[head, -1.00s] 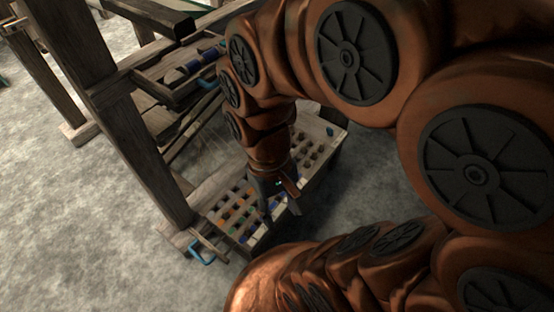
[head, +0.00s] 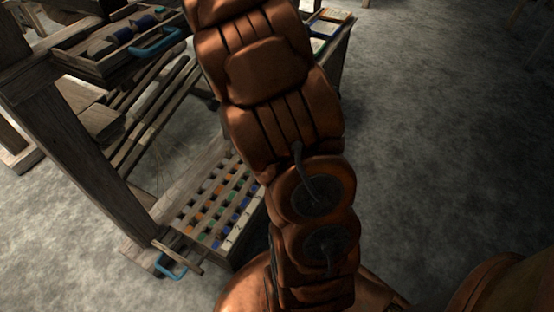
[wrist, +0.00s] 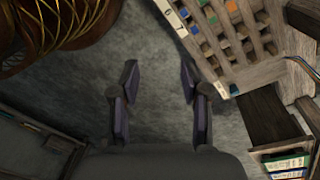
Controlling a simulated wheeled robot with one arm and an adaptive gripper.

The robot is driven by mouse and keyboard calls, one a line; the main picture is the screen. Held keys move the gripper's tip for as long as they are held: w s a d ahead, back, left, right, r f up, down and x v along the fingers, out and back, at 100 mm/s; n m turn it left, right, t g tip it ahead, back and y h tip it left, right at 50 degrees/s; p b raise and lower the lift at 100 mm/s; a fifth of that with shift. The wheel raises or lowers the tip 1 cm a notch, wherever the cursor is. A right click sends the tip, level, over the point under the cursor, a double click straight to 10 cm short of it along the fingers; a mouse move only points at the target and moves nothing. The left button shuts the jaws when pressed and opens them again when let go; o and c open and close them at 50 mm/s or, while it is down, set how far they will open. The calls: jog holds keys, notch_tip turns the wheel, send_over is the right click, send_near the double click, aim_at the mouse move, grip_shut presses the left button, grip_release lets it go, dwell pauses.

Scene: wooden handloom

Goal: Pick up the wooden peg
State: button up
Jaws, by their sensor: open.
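My gripper (wrist: 158,80) is open and empty in the wrist view, with its two dark fingers apart over bare grey floor. In the head view my arm hides the gripper. A slotted wooden rack (wrist: 219,84) with rows of coloured and wooden pieces lies ahead and right of the fingers, apart from them. The rack also shows in the head view (head: 242,234), left of my arm, which covers part of it. I cannot tell which piece, if any, is the wooden peg.
A thick loom post (head: 75,150) stands left of the rack. A tray with a blue handle (head: 158,42) is at upper left, and another blue handle (head: 170,270) is below the rack. Books (wrist: 285,165) sit on a shelf at lower right. Floor at right is clear.

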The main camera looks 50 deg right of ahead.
jog(key=w+d+f+m+b, duration=0.1)
jog(key=d+f+m+b, duration=0.1)
jog(key=d+f, duration=0.3)
jog(key=w+d+f+m+b, duration=0.2)
jog(key=d+f+m, duration=0.3)
jog(key=f, duration=0.3)
jog(key=w+d+f+m+t+b, duration=0.1)
jog(key=w+d+f+m+b, duration=0.1)
jog(key=d+f, duration=0.3)
jog(key=shift+w+d+f+m+b, duration=0.15)
jog(key=shift+f+m+b, duration=0.1)
jog(key=shift+f+m, duration=0.3)
jog(key=shift+w+a+f+m+b, duration=0.1)
jog(key=shift+f+m+b, duration=0.2)
jog(key=shift+f, duration=0.4)
jog(key=shift+w+d+f+b, duration=0.15)
jog(key=shift+f+b, duration=0.35)
jog(key=shift+f, duration=0.65)
jog(key=shift+w+a+f+b, duration=0.15)
jog(key=shift+f+b, duration=0.4)
jog(key=shift+f, duration=0.65)
jog(key=shift+w+d+f+b, duration=0.15)
jog(key=shift+f+b, duration=0.35)
jog(key=shift+f, duration=0.65)
jog(key=shift+r, duration=0.1)
jog(key=c, duration=0.8)
jog(key=shift+c, duration=0.2)
